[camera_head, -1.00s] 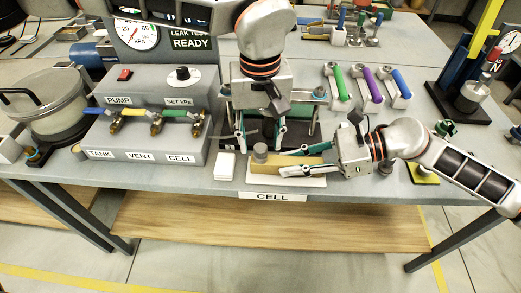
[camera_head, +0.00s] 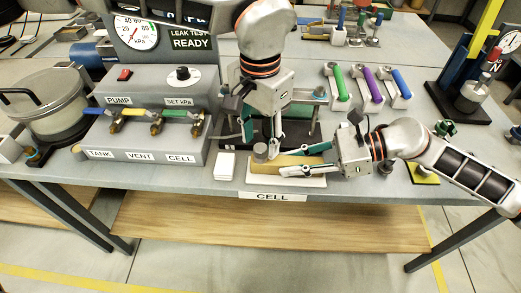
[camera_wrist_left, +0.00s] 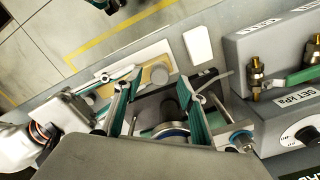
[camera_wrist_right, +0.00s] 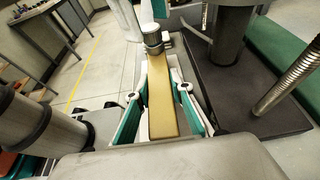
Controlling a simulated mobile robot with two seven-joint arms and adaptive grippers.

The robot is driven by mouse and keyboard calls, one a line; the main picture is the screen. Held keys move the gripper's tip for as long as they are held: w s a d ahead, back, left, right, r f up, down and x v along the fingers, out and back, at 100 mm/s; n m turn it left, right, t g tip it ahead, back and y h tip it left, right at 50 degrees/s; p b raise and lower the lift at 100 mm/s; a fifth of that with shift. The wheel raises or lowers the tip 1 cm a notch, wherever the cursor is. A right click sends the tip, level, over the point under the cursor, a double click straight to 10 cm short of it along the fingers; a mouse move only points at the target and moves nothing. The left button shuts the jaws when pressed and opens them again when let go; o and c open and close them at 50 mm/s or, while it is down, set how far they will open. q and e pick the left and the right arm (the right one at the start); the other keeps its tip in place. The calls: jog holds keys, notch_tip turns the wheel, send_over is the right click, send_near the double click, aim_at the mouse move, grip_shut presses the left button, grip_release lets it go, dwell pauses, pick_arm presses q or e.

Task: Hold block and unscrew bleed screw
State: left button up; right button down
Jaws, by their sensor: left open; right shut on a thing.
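A tan block (camera_head: 290,164) lies on a white pad (camera_head: 318,182) at the table's front edge. My right gripper (camera_head: 291,161) is shut on the block, with one finger along each long side; both fingers show in the right wrist view (camera_wrist_right: 160,95). A grey cylindrical knob, likely the bleed screw (camera_head: 260,150), stands at the block's left end; it also shows at the far end of the block in the right wrist view (camera_wrist_right: 153,38). My left gripper (camera_head: 262,138) is open and points down, just behind and above the knob. Its fingers are apart and empty in the left wrist view (camera_wrist_left: 165,85).
A small white plate (camera_head: 225,166) lies left of the block. A grey valve panel (camera_head: 150,143) stands further left. A dark fixture (camera_head: 300,127) is close behind the block. Green, purple and blue handles (camera_head: 370,86) lie at the back right.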

aim_at(260, 149)
pick_arm(q)
jog(key=shift+m, duration=0.9)
jog(key=shift+f, duration=0.1)
jog(key=shift+f, duration=1)
grip_shut()
